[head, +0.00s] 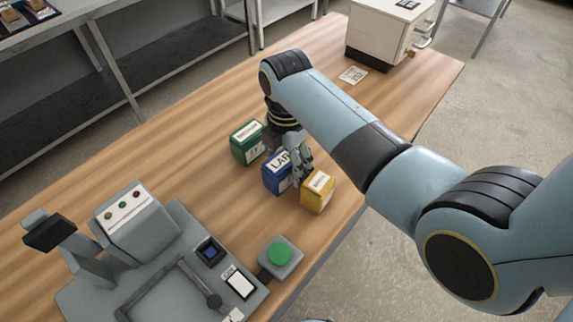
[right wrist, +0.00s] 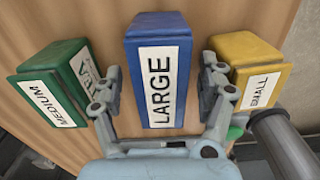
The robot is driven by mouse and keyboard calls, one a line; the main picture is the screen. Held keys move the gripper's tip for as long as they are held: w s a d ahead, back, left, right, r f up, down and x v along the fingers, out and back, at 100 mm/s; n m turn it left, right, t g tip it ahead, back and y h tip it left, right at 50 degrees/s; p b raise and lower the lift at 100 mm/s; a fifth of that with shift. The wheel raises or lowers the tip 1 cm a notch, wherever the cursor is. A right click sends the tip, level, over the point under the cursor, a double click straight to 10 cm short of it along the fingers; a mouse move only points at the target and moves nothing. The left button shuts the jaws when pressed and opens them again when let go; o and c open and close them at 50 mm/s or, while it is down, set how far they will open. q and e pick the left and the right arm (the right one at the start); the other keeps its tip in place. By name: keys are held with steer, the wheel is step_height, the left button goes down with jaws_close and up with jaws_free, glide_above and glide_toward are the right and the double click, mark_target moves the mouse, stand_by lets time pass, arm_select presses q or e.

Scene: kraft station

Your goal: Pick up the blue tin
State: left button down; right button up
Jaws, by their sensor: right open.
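The blue tin (head: 274,178) stands upright on the wooden table between a green tin and a yellow tin. In the right wrist view the blue tin (right wrist: 158,75) has a white label reading LARGE. My right gripper (head: 291,157) is over the tins and open. In the right wrist view its fingers (right wrist: 160,88) stand on either side of the blue tin, in the gaps to its neighbours. I cannot tell whether either finger touches the tin. My left gripper is not in view.
The green tin (right wrist: 55,85), labelled MEDIUM, is on the left; the yellow tin (right wrist: 247,70), labelled SMALL, is on the right. Both are close to the fingers. A grey machine (head: 150,265) and a green button (head: 280,254) are in front. A white cabinet (head: 385,35) stands at the back.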

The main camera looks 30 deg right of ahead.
steer(key=shift+c, duration=0.4)
steer(key=c, duration=1.4)
steer(key=shift+o, duration=0.2)
